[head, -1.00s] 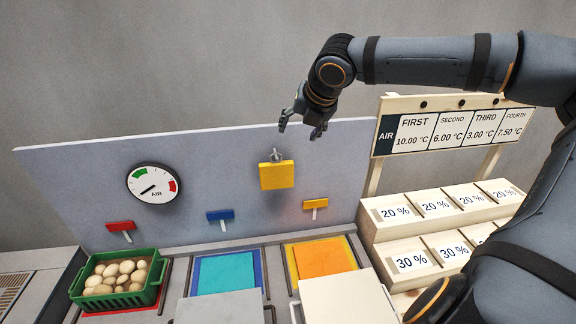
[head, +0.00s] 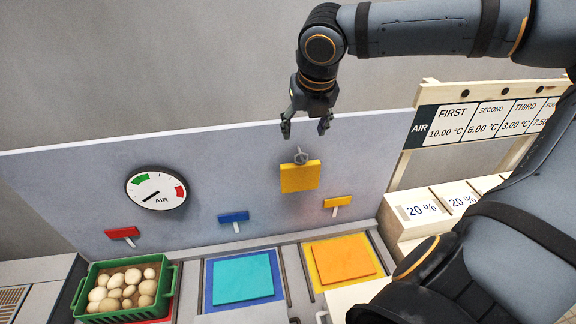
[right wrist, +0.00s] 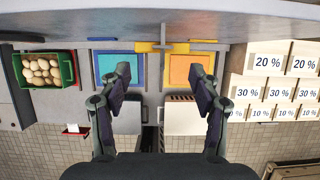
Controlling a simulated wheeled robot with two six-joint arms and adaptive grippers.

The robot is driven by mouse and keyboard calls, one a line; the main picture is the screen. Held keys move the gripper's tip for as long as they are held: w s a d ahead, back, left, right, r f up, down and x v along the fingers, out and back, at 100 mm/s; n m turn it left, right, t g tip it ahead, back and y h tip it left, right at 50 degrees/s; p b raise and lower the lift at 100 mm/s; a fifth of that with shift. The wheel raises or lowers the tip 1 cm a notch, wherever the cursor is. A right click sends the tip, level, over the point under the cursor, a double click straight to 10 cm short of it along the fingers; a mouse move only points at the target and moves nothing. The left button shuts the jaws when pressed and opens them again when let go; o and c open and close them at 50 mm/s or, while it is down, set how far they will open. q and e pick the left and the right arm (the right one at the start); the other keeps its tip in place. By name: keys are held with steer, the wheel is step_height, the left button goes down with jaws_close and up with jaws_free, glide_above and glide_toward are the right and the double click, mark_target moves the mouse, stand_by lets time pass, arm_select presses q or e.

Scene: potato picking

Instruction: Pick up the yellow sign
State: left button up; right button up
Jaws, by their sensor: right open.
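The yellow sign (head: 300,177) is a square plate hanging by a grey ring (head: 300,157) on the front of the grey-blue panel. In the right wrist view it shows edge-on as a thin yellow strip (right wrist: 148,47) near the top middle. My right gripper (head: 306,128) is open and empty, pointing down just above the ring, apart from the sign. Its two fingers also show spread in the right wrist view (right wrist: 163,82). My left gripper is not in view.
A gauge (head: 156,188) is on the panel (head: 80,170). Below are red (head: 122,232), blue (head: 233,217) and small yellow (head: 338,202) tags, a green crate (head: 92,276) of potatoes, and blue and orange pads. A temperature board (head: 428,113) and percent-marked blocks (head: 420,209) stand right.

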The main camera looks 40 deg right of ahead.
glide_above(302, 154)
steer(key=s+a, duration=0.2)
steer(key=f, duration=0.4)
steer(key=shift+s+d+f+b, duration=0.15)
steer(key=shift+d+f+b, duration=0.1)
steer(key=shift+b, duration=0.1)
steer(key=shift+w+d+f, duration=0.1)
steer(key=shift+w+f, duration=0.25)
steer(key=shift+w, duration=0.05)
steer(key=x, duration=0.3)
steer(key=shift+s+f, duration=0.3)
steer(key=shift+w+d+f, duration=0.2)
steer(key=shift+w+f, duration=0.25)
steer(key=shift+s+a+r, duration=0.1)
steer(key=shift+s, duration=0.05)
steer(key=c, duration=0.6)
jaws_close()
